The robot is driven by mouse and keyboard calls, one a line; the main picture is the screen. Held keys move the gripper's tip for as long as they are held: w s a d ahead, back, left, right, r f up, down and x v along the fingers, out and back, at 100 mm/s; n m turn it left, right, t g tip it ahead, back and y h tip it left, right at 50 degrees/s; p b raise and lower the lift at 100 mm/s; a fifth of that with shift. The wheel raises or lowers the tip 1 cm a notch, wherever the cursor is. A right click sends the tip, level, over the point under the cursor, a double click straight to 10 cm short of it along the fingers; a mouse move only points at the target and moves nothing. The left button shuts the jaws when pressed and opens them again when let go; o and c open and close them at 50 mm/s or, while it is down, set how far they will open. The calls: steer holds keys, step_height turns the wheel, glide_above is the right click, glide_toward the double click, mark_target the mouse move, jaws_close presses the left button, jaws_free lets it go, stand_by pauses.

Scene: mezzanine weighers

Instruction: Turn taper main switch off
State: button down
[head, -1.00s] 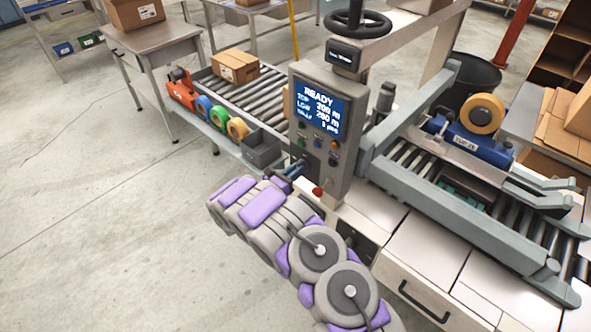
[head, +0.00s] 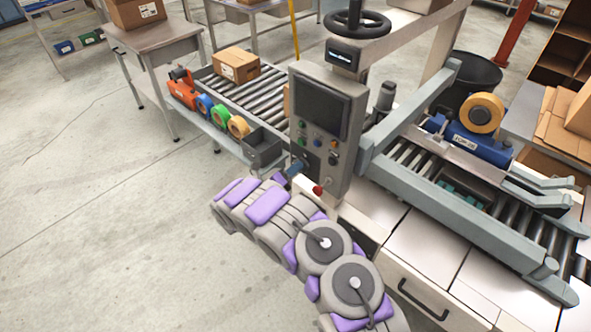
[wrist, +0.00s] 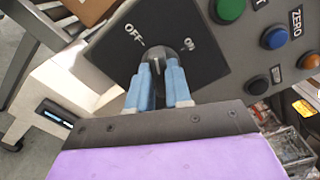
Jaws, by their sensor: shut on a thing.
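The taper's main switch is a dark rotary knob (wrist: 157,62) on a black plate (wrist: 112,48) marked OFF on the left and ON on the right in the wrist view. My gripper (wrist: 162,80) is shut on the knob, with one blue finger on each side of it. The fingers hide part of the knob, so its exact pointing is hard to tell. In the head view, the control panel (head: 340,125) stands upright and its screen (head: 318,105) is dark. My gripper (head: 294,170) is at the panel's lower left side there, mostly hidden by my arm.
A red knob (head: 318,189) sticks out low on the panel. Green (wrist: 230,8), blue (wrist: 274,38) and orange (wrist: 308,61) buttons sit right of the switch. The taper's side rail (head: 455,215) and roller conveyor (head: 265,95) flank the panel. Open floor lies left.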

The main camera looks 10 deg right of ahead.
steer(key=n, duration=0.5)
steer(key=shift+a+f, duration=0.25)
steer(key=shift+f, duration=0.05)
steer(key=shift+n, duration=0.4)
steer(key=c, duration=1.3)
jaws_free()
steer(key=shift+a+f, duration=0.1)
steer(key=shift+a, duration=0.05)
steer(key=shift+o, duration=1.3)
steer(key=shift+a, duration=0.2)
steer(key=shift+d, duration=0.15)
steer(key=shift+d+r, duration=0.1)
steer(key=shift+r, duration=0.1)
steer(key=p+v, duration=0.3)
steer(key=v, duration=1.4)
steer(key=shift+a, duration=0.4)
steer(key=shift+f, duration=0.1)
